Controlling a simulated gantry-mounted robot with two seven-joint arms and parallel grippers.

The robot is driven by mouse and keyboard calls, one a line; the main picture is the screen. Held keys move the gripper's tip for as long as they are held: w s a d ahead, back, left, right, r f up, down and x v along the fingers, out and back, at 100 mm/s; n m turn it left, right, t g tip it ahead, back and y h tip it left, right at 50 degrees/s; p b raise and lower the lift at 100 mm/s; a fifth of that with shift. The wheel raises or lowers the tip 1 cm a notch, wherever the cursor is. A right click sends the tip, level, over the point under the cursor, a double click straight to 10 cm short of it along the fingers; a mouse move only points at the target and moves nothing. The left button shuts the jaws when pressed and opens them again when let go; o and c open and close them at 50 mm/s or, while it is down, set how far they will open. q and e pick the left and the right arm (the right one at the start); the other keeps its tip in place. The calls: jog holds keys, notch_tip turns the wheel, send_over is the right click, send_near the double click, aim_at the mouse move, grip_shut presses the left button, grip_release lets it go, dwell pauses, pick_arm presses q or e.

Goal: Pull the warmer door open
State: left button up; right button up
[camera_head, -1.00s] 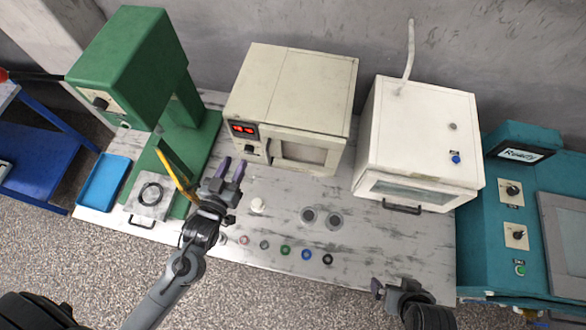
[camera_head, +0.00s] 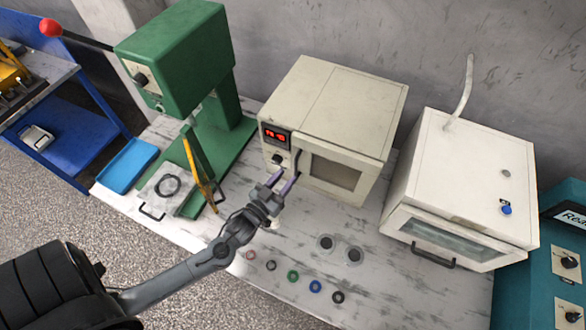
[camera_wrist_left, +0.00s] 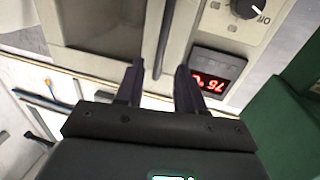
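The beige warmer (camera_head: 345,100) stands at the back middle of the table, with a red display (camera_head: 277,136) and a knob at its front left. Its windowed door (camera_head: 336,172) looks shut. A dark upright handle (camera_head: 297,158) runs along the door's left edge. My right gripper is not in view.
A white cabinet (camera_head: 460,180) stands to the right. Small rings (camera_head: 293,276) and two dark discs lie on the table in front.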

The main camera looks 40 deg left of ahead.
aim_at(295, 167)
pick_arm(q)
jog(key=shift+w+a, duration=0.15)
jog(key=shift+w, duration=1.05)
jog(key=shift+w+a, duration=0.1)
jog(key=shift+w, duration=1.05)
grip_shut()
